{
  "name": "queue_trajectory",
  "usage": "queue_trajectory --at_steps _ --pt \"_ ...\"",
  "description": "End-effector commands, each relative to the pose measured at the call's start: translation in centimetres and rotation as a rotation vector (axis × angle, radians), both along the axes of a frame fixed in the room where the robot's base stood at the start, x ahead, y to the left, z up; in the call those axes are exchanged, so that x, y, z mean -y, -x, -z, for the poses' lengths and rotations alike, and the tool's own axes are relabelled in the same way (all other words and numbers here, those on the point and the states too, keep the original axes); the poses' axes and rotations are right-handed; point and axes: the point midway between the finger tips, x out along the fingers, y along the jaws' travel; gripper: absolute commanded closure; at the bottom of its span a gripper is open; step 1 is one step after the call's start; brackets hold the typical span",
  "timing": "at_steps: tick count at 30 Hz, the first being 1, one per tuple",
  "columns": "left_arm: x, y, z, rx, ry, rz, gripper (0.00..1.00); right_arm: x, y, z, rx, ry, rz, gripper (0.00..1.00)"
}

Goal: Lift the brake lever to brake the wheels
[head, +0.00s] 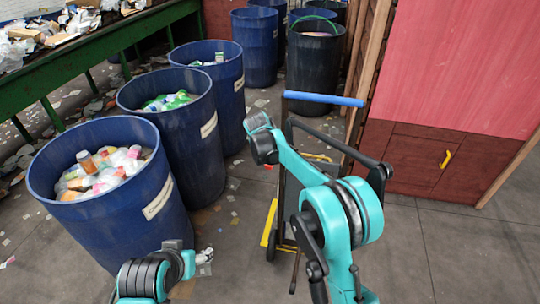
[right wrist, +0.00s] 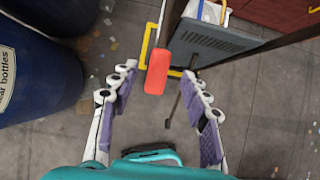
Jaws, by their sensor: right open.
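In the right wrist view a red block-shaped lever end (right wrist: 156,73), which looks like the brake lever, sits low by a cart. My right gripper (right wrist: 161,76) is open, and its purple-padded fingers spread to either side of the red end in the picture. No contact shows, and the depth between them is hard to judge. The cart (head: 323,99) has a blue handle bar and a dark frame with yellow parts in the head view, partly behind my right arm. Its wheels are mostly hidden. My left gripper (head: 204,256) is low at the bottom left, small and unclear.
Blue barrels of sorted bottles (head: 108,225) stand left of the cart. A green-framed belt (head: 75,62) with waste runs at the upper left. A red cabinet (head: 440,150) stands to the right. Grey floor with scattered scraps lies between, clear at the lower right.

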Motion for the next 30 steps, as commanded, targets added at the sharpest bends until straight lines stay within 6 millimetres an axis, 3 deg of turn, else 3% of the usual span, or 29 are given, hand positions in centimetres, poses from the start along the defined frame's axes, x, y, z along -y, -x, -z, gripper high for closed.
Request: queue_trajectory --at_steps 3,9,19,20,21,25,30 --pt "0.0 0.0 0.0 0.0 0.0 0.0 0.31 -0.5 1.3 -2.2 0.0 0.0 -0.002 0.53" --pt "0.0 0.0 0.0 0.0 0.0 0.0 0.31 -0.8 2.6 -4.3 0.0 0.0 0.0 0.53" --pt "0.0 0.0 0.0 0.0 0.0 0.0 0.31 -0.8 2.8 -4.8 0.001 0.0 0.0 0.53" --pt "0.0 0.0 0.0 0.0 0.0 0.0 0.31 -0.8 2.8 -4.8 0.001 0.001 -0.001 0.56" --pt "0.0 0.0 0.0 0.0 0.0 0.0 0.31 -0.8 2.8 -4.7 0.002 0.001 0.001 0.67" --pt "0.0 0.0 1.0 0.0 0.0 0.0 0.31 0.5 2.1 -2.8 0.047 0.02 0.068 1.0" --pt "0.0 0.0 4.3 0.0 0.0 0.0 0.31 5.2 0.2 2.7 0.275 0.071 0.312 1.0"
